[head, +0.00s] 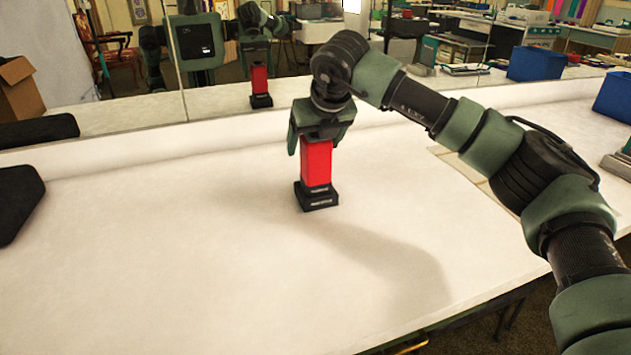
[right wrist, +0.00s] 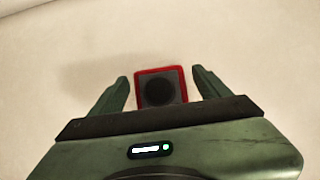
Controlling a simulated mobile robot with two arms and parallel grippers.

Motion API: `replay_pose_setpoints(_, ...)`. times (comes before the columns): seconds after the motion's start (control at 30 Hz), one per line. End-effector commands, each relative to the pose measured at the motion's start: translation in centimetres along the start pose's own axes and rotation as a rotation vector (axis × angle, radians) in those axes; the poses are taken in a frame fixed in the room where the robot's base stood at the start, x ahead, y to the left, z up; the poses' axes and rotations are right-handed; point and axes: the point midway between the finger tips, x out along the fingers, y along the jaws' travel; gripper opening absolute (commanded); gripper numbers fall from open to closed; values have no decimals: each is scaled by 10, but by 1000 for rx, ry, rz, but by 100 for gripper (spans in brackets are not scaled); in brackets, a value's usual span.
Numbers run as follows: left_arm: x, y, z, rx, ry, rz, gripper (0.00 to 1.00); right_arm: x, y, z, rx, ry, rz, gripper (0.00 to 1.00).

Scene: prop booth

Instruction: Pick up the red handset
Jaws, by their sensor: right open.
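The red handset (head: 317,163) stands upright in a black base (head: 317,197) on the white table. My right gripper (head: 318,143) is above it, pointing down, with its fingers on either side of the handset's upper part. In the right wrist view the handset (right wrist: 161,88) shows from above as a dark top with a red rim. It lies between the two open fingers of the gripper (right wrist: 160,90), with a gap on each side. My left gripper is not directly in view.
A mirror (head: 225,60) behind the table reflects the handset and my body. A black object (head: 15,200) lies at the left edge, and a cardboard box (head: 20,92) is at the far left. A blue bin (head: 612,95) stands at the right. The table around the handset is clear.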

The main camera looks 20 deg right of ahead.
Motion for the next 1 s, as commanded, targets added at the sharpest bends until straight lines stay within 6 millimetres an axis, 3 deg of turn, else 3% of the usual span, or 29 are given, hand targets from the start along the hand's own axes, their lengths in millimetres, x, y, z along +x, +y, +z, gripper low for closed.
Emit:
replay_pose_setpoints(0.1, -2, 0, -1, 0, 3, 0, 36, 12, -1, -1, 1, 1, -1, 77)
replay_pose_setpoints(0.37, -3, 0, -1, 0, 3, 0, 36, 14, 0, 0, 1, -1, 0, 77)
replay_pose_setpoints(0.63, -3, 0, -1, 0, 3, 0, 36, 14, 0, 0, 1, 0, 0, 2)
replay_pose_setpoints(1.0, -3, 0, -1, 0, 3, 0, 36, 11, 0, 2, 1, -3, 1, 0)
